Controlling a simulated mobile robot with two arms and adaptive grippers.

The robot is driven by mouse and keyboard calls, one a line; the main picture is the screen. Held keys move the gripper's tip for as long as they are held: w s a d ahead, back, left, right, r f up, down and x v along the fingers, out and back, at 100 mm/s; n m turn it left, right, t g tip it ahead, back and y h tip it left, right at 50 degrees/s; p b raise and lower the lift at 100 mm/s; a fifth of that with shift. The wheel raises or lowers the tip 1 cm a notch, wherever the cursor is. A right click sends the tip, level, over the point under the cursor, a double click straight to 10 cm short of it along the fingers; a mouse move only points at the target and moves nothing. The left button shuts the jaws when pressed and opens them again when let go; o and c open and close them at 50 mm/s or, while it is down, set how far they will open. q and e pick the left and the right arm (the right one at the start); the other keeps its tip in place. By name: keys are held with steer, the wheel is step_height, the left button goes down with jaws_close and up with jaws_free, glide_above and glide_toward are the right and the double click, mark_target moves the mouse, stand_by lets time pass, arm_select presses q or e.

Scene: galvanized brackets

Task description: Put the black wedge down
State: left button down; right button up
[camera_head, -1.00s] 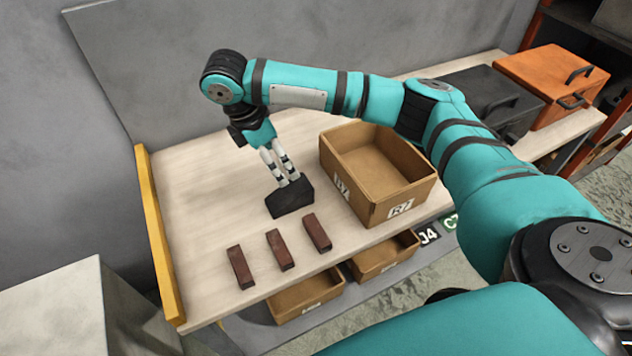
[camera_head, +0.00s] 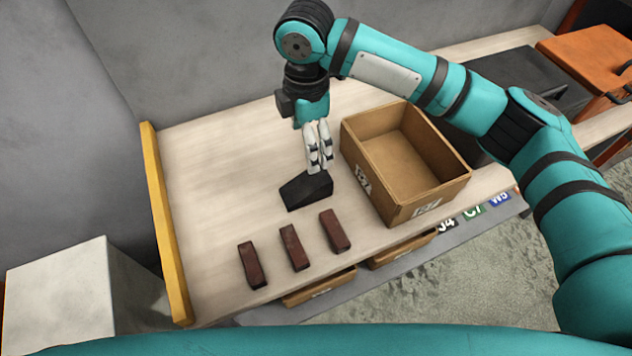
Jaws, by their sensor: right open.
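The black wedge (camera_head: 306,191) rests on the pale bench top (camera_head: 225,170), behind the row of brown blocks and to the left of the cardboard box. My right gripper (camera_head: 320,165) points down at the wedge's far side. Its pale fingers are open, with their tips just above or beside the wedge's back edge. Whether the tips still touch the wedge I cannot tell. My left gripper is not in view.
Brown blocks (camera_head: 252,265), (camera_head: 294,247) and (camera_head: 335,231) lie in a row near the front edge. An open, empty cardboard box (camera_head: 397,213) stands close right of the gripper. A yellow rail (camera_head: 166,225) bounds the left end. The bench's left middle is clear.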

glide_above(309, 180)
step_height(309, 180, down, 8)
steer(key=shift+d+f, duration=0.1)
steer(key=shift+f+p, duration=0.3)
steer(key=shift+f, duration=0.2)
step_height(309, 180, down, 4)
steer(key=shift+f+p, duration=0.2)
steer(key=shift+p, duration=0.15)
steer(key=shift+f, duration=0.3)
steer(key=c, duration=1.7)
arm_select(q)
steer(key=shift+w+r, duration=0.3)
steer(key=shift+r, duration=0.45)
arm_select(e)
steer(key=shift+r, duration=0.1)
steer(key=shift+c, duration=0.2)
steer(key=shift+r, duration=0.15)
